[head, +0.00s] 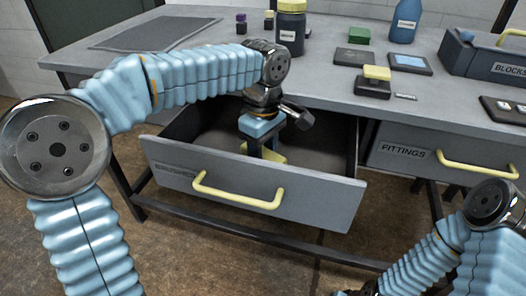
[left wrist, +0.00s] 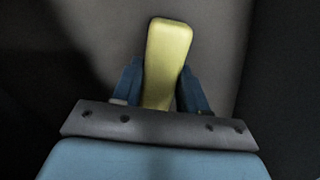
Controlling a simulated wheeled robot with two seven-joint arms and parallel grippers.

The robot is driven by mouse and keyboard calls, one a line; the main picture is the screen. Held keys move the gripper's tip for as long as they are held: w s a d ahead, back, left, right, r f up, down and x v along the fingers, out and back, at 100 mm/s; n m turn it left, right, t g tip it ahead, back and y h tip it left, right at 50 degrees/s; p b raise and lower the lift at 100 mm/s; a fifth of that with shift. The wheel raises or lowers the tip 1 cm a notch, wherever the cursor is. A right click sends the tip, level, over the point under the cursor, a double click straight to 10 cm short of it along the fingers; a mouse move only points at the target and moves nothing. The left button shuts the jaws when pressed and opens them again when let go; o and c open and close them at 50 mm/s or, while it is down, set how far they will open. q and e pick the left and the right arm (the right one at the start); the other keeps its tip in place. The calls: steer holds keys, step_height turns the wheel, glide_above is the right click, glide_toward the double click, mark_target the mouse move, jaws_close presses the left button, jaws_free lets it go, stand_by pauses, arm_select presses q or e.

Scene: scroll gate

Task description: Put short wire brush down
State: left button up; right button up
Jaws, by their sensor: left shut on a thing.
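The short wire brush shows as a yellow block-like part (left wrist: 167,60) between the two blue fingers in the left wrist view. Its yellow also shows in the head view (head: 273,156), low inside the open drawer. I cannot see its bristles, or tell whether it touches the drawer floor. My left gripper (head: 262,146) points down into the drawer and is shut on the brush. The open drawer (head: 180,176) has a yellow handle and a label that seems to read BRUSHES. My right gripper is out of view; only its arm shows at the lower right.
A shut FITTINGS drawer (head: 385,150) with a yellow handle is at the right. The bench top (head: 215,40) above holds a dark jar (head: 291,30), a blue bottle (head: 403,22), a BLOCKS box (head: 485,62) and small items. The drawer around the brush looks clear.

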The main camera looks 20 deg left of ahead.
arm_select(q)
steer(key=shift+f, duration=0.2)
steer(key=o, duration=1.1)
steer(key=shift+r, duration=0.1)
steer(key=shift+r, duration=0.2)
step_height(320, 180, up, 12)
steer(key=shift+f+p, duration=0.1)
steer(key=shift+p, duration=1.1)
